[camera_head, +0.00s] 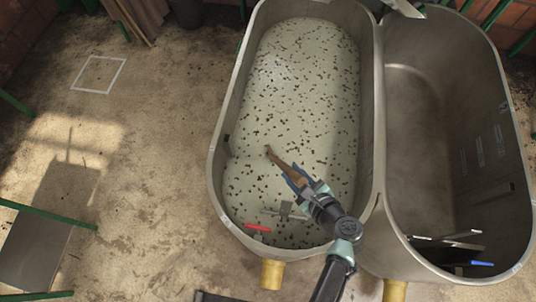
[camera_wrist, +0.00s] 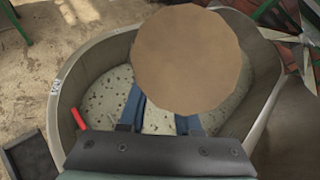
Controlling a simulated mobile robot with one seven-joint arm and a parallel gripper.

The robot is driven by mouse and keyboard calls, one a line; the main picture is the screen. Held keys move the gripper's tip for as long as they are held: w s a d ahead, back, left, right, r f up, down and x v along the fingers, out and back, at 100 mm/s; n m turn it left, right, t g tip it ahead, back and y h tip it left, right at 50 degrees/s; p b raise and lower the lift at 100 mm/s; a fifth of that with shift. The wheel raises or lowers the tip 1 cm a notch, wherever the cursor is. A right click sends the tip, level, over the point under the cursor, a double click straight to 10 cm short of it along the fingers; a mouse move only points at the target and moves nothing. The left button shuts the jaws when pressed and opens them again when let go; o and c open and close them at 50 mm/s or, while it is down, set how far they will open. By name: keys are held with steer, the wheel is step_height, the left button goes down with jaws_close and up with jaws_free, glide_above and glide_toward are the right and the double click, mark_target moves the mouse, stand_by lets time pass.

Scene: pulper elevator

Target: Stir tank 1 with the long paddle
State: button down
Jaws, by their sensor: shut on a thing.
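The left tank (camera_head: 229,140) is a long rounded grey vat full of pale liquid (camera_head: 300,85) with many dark specks afloat. My gripper (camera_head: 296,177) is over the near half of this tank, shut on the brown wooden paddle (camera_head: 279,160). The paddle slants away from the gripper toward the upper left and its visible end is at the liquid. Whether more of it is under the surface is hidden. In the wrist view, a round tan end (camera_wrist: 187,58), apparently of the paddle's handle, stands close to the camera between and above the blue fingers (camera_wrist: 160,115).
A second tank (camera_head: 430,130) stands right beside it, with no liquid visible. A red-handled valve (camera_head: 257,228) is at the left tank's near end, and yellow pipe stubs (camera_head: 272,274) stick out below. Green rails (camera_head: 48,213) and open concrete floor lie left.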

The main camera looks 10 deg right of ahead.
steer(key=w+d+b, duration=0.3)
steer(key=w, duration=0.7)
steer(key=shift+d+b, duration=0.15)
steer(key=shift+b, duration=0.15)
steer(key=shift+r, duration=0.15)
steer(key=s+a+p, duration=0.3)
steer(key=s+p, duration=0.1)
steer(key=s, duration=0.6)
steer(key=s+a+p, duration=0.3)
steer(key=s+p, duration=0.1)
steer(key=s, duration=0.6)
steer(key=shift+s+a, duration=0.4)
steer(key=shift+w, duration=0.1)
